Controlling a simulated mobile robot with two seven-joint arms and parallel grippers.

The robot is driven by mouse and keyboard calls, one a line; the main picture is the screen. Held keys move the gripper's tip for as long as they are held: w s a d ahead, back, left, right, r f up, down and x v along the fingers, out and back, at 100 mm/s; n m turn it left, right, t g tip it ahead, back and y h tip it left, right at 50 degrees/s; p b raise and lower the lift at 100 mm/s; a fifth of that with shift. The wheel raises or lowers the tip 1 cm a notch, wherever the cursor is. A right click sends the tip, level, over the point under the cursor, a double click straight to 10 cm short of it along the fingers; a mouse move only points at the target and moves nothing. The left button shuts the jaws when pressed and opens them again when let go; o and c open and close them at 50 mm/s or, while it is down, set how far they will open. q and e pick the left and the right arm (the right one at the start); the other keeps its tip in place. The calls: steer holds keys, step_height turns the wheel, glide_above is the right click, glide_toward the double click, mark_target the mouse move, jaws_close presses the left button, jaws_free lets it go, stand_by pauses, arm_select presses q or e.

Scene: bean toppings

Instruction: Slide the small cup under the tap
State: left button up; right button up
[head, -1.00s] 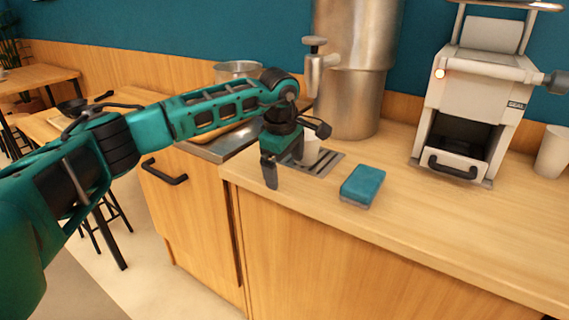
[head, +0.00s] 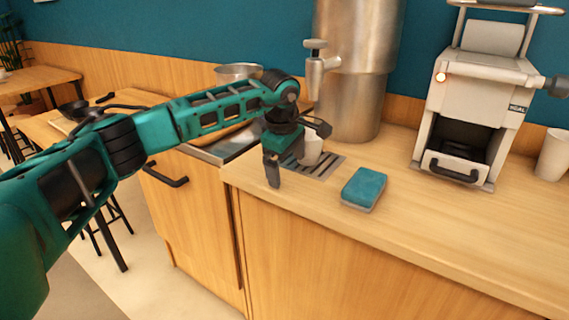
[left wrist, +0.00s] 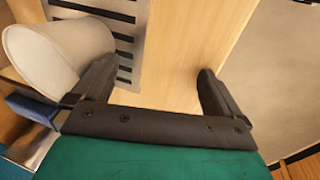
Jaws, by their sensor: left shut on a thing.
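A small pale cup (head: 312,148) stands on the slatted drip tray (head: 326,165), below and slightly left of the tap (head: 317,68). My left gripper (head: 294,156) is low at the tray's left side. One finger is beside the cup and partly hides it in the head view. In the left wrist view the cup (left wrist: 62,52) lies outside the left finger of my gripper (left wrist: 158,78), touching or very close. My right gripper is not in view.
A blue sponge (head: 364,188) lies on the counter right of the tray. The tall metal urn (head: 352,100) stands behind. A pale machine (head: 468,120) and a white cup (head: 552,155) are farther right. The counter's front edge is close to my gripper.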

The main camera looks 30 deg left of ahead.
arm_select(q)
steer(key=w, duration=0.1)
steer(key=t, duration=0.1)
steer(key=w+t, duration=0.1)
steer(key=shift+w+d+f+h, duration=0.3)
steer(key=shift+f, duration=0.05)
steer(key=shift+r, duration=0.1)
steer(key=shift+d+r+p, duration=0.1)
steer(key=shift+r+p, duration=0.35)
steer(key=shift+p, duration=0.1)
steer(key=shift+c, duration=0.5)
steer(key=shift+w+p, duration=0.4)
steer(key=shift+w, duration=0.25)
jaws_close()
steer(key=shift+w+r+p, duration=0.3)
steer(key=shift+r+p, duration=0.1)
steer(key=shift+p, duration=0.05)
step_height(320, 180, up, 8)
steer(key=p, duration=0.4)
steer(key=shift+s+f+p, duration=0.2)
steer(key=shift+s+p, duration=0.2)
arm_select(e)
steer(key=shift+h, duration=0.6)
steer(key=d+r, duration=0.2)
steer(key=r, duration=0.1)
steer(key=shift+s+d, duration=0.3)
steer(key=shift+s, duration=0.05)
